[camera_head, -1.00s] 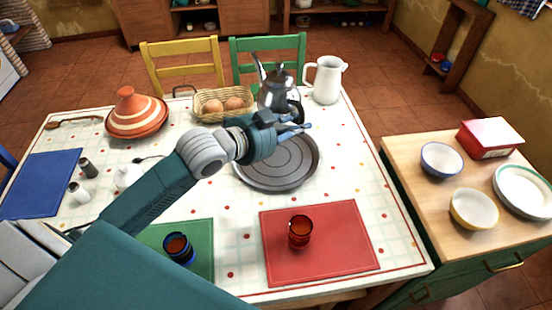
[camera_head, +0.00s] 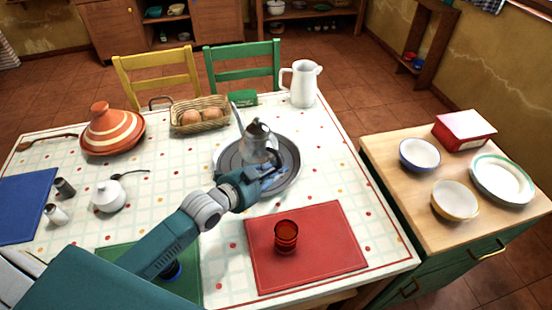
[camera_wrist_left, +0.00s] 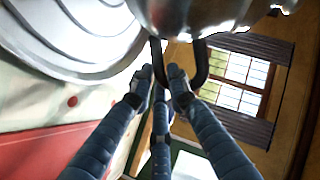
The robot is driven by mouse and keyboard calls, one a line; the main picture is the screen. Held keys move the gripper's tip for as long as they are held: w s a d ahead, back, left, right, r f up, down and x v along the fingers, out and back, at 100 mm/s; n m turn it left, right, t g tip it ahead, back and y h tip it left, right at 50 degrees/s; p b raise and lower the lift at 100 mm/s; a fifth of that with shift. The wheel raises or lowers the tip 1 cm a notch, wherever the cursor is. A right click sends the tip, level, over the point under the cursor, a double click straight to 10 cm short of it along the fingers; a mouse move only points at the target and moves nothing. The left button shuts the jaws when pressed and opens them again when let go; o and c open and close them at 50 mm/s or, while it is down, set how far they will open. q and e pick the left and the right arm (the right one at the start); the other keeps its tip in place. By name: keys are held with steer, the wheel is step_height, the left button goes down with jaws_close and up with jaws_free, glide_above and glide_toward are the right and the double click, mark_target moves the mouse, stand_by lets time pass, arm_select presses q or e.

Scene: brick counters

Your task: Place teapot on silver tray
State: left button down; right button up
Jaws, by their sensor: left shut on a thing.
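The shiny silver teapot (camera_head: 258,140) is over the silver tray (camera_head: 229,177), roughly upright, with its spout towards the back left. I cannot tell whether its base touches the tray. My left gripper (camera_head: 265,180) reaches in from the front left and is shut on the teapot's dark handle. In the left wrist view, the fingers (camera_wrist_left: 163,85) close around the black handle (camera_wrist_left: 201,64), the teapot's body (camera_wrist_left: 190,14) is at the top, and the round tray (camera_wrist_left: 75,35) is at the upper left. My right gripper is not in view.
A red cup (camera_head: 286,239) sits on the red placemat (camera_head: 332,255) in front. An orange tagine (camera_head: 113,133) is at the left. The table right of the tray is clear.

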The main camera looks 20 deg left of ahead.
arm_select(q)
steer(key=shift+w+f, duration=0.1)
steer(key=shift+f, duration=1.65)
steer(key=c, duration=2.1)
jaws_free()
steer(key=shift+f, duration=0.3)
steer(key=o, duration=0.4)
steer(key=shift+s, duration=0.2)
steer(key=shift+o, duration=0.2)
steer(key=shift+r, duration=0.1)
steer(key=shift+s, duration=0.1)
steer(key=v, duration=1.2)
